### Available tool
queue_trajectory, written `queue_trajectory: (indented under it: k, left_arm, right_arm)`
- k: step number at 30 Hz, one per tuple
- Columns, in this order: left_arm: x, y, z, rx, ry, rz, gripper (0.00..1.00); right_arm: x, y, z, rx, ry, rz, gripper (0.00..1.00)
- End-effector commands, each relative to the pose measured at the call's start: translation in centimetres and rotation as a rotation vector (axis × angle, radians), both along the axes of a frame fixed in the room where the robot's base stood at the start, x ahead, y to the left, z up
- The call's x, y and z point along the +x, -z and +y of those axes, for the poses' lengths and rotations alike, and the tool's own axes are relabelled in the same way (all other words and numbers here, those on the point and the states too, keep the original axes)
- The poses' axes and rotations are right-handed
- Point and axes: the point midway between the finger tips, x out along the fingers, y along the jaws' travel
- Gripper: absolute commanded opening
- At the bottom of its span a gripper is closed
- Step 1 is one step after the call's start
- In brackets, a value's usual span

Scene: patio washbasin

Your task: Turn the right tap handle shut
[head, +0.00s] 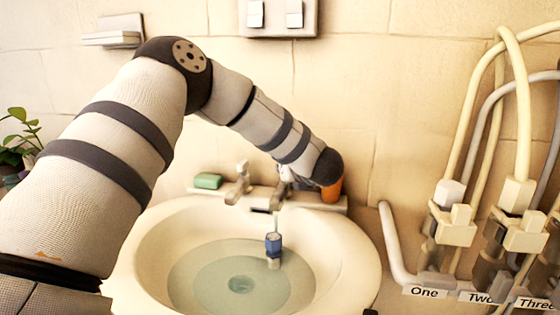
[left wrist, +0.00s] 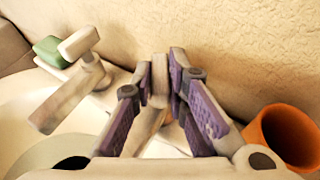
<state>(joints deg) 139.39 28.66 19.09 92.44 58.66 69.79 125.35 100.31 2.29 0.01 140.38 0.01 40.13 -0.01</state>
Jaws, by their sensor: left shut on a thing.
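The finger pads sit on either side of the handle. In the head view the fingers are largely hidden by the wrist. The left tap (head: 238,183) stands apart to the left, and it also shows in the left wrist view (left wrist: 72,95). My right gripper is not in view.
A green soap (head: 208,181) lies on the back ledge at left. An orange cup (head: 332,190) stands close right of my left gripper. A blue-and-grey fitting (head: 273,248) is over the basin's water. Labelled valves with hoses (head: 452,225) stand at right.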

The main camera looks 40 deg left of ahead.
Motion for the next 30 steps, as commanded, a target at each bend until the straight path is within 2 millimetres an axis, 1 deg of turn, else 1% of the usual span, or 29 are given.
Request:
queue_trajectory:
  k: [1,9,15,21,30]
  left_arm:
    - [-0.25,-0.64,0.16,-0.001,0.040,-0.009,0.00]
    - [-0.33,-0.03,0.38,0.000,0.269,-0.004,0.00]
    - [-0.38,-0.05,0.52,0.001,0.396,-0.005,0.00]
    - [-0.39,-0.08,0.61,0.004,0.482,-0.005,0.00]
    - [-0.39,-0.12,0.65,0.006,0.530,-0.004,0.00]
  right_arm:
    - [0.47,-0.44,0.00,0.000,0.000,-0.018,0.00]
    - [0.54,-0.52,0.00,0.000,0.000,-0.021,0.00]
    - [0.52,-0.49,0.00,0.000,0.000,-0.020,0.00]
    - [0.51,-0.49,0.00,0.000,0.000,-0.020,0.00]
    - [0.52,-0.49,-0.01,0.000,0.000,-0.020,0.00]
